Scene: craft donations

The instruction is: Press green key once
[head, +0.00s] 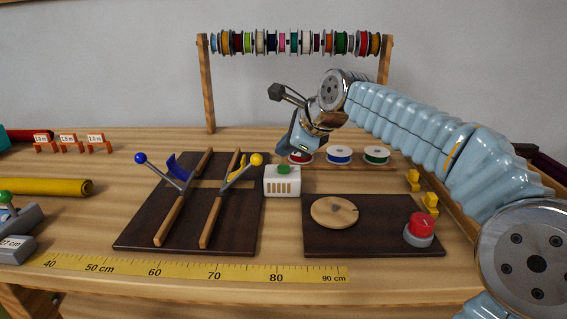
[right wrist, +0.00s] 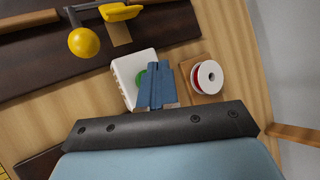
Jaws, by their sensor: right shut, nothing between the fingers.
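The green key (head: 284,169) is a round green button on top of a small white box (head: 282,185) with a slotted front, at the middle of the table. In the right wrist view the green key (right wrist: 141,79) is partly hidden behind my fingers, on the white box (right wrist: 128,72). My right gripper (head: 292,146) is shut and empty. It is above and slightly behind the green key in the head view, pointing down. In the right wrist view its blue fingertips (right wrist: 157,78) overlap the key's right side; I see no clear contact. My left gripper is not in view.
A dark board (head: 133,235) with wooden rails and blue and yellow levers lies left of the box. Another dark board (head: 375,240) with a wooden disc and a red button (head: 421,224) lies right. Ribbon spools (head: 338,154) stand behind. A yellow ruler (head: 180,271) runs along the front.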

